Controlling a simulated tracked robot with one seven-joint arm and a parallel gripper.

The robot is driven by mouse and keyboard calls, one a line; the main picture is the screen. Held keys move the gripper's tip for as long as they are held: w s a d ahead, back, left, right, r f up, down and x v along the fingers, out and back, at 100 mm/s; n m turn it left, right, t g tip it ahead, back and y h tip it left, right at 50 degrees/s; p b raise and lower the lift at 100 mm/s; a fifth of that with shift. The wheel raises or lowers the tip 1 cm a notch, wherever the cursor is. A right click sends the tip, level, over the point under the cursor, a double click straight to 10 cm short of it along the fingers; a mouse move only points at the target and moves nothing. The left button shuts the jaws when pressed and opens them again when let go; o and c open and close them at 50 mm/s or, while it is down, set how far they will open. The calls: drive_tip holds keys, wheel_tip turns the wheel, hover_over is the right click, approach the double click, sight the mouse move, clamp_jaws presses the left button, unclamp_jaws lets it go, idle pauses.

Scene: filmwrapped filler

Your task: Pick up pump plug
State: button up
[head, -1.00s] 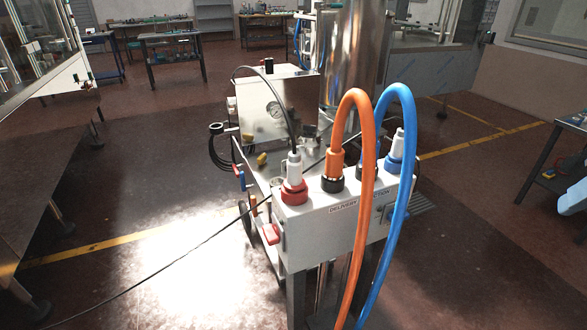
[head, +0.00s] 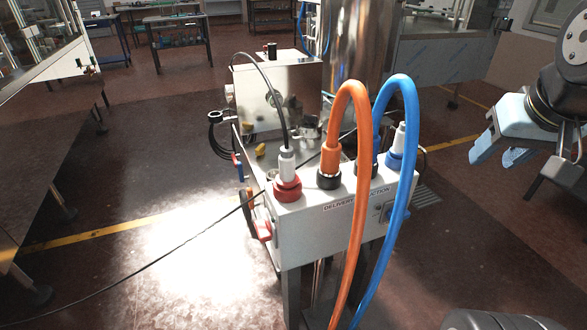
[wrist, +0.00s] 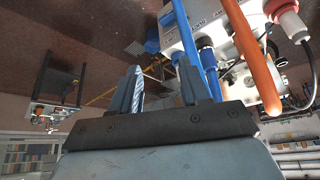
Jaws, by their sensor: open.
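A grey-white plug with a red collar (head: 287,172) stands upright on the left end of the white pump box (head: 318,222), with a black cable rising from it. It also shows in the wrist view, at the upper right (wrist: 288,20). A second white plug with a blue collar (head: 396,150) stands at the box's right end, partly behind the blue hose. I cannot tell which is the pump plug. My gripper (head: 499,155), with blue fingers, is open and empty in the air right of the box, apart from both plugs. Its fingers also show in the wrist view (wrist: 160,72).
An orange hose (head: 350,215) and a blue hose (head: 393,225) arch up from the box and hang down its front, between my gripper and the red-collared plug. A steel tank (head: 357,55) stands behind. Open floor lies left of the box.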

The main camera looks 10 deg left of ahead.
drive_tip(key=o, duration=0.3)
drive_tip(key=shift+w+a+f+n+g, duration=0.1)
drive_tip(key=shift+f+n+g, duration=0.2)
drive_tip(key=shift+f, duration=0.1)
drive_tip(key=shift+o, duration=1)
drive_tip(key=shift+w+a+f+n+g+h, duration=0.3)
drive_tip(key=shift+a+f+n+g, duration=0.1)
drive_tip(key=shift+a+f+n, duration=0.15)
drive_tip(key=shift+w+a+f+n+g+h, duration=0.2)
drive_tip(key=shift+a+f+n+g+h, duration=0.1)
drive_tip(key=shift+a+f+n+g, duration=0.2)
drive_tip(key=w+a+f+n+g+h, duration=0.2)
drive_tip(key=w+a+f+n+h, duration=0.15)
drive_tip(key=f+n+h, duration=0.2)
drive_tip(key=n+t+y, duration=0.2)
drive_tip(key=n+t, duration=1.4)
drive_tip(key=n, duration=0.9)
approach(290, 169)
drive_tip(key=w+f, duration=0.1)
drive_tip(key=w, duration=0.3)
drive_tip(key=w+d+f, duration=0.1)
drive_tip(key=w, duration=0.4)
drive_tip(key=w+d+f, duration=0.1)
drive_tip(key=w, duration=0.3)
drive_tip(key=shift+w, duration=0.2)
